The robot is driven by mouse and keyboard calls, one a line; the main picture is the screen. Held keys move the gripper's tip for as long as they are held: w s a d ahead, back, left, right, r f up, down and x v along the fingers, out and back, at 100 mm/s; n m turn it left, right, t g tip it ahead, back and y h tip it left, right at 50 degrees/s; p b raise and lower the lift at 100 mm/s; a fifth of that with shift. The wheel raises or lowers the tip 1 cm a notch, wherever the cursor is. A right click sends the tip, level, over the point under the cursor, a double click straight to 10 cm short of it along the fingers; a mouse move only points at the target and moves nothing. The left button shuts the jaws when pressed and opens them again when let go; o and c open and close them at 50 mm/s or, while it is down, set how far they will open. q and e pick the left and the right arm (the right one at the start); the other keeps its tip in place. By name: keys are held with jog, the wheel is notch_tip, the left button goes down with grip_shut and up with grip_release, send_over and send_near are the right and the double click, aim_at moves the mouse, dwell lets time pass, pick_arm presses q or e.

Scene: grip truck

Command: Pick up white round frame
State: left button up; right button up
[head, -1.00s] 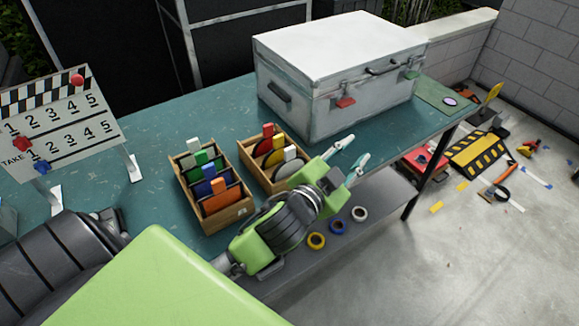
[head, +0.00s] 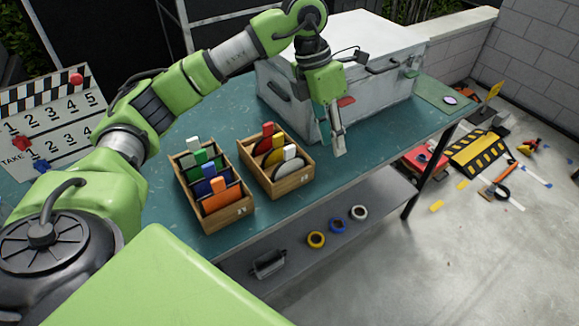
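The white round frame (head: 287,168) stands upright in the right wooden box (head: 295,190) on the green table. Its white tab sticks up, in front of a yellow and a red tabbed round frame. My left gripper (head: 332,148) points down to the right of this box, beside the white case. It holds nothing that I can see. Its fingers look apart, though they are seen at a slant. My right gripper is not in view.
A left wooden box (head: 228,217) holds white, green, blue and orange tabbed pieces. A large white metal case (head: 370,112) stands behind. A clapperboard (head: 50,120) is at the left. Tape rolls (head: 337,226) lie on the lower shelf.

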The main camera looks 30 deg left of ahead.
pick_arm(q)
jog(key=s+a+r+n+y, duration=0.1)
jog(key=a+r+y, duration=0.2)
jog(key=a, duration=0.7)
jog(key=p, duration=0.2)
send_over(290, 157)
jog(key=shift+n+g, duration=0.3)
jog(key=f, duration=0.8)
jog(key=shift+w+a, duration=0.1)
jog(key=shift+a, duration=0.15)
notch_tip(290, 157, down, 5)
jog(key=shift+w+r+p, duration=0.1)
jog(key=shift+r+p, duration=0.05)
jog(key=shift+p, duration=0.8)
jog(key=shift+f, duration=0.55)
grip_shut()
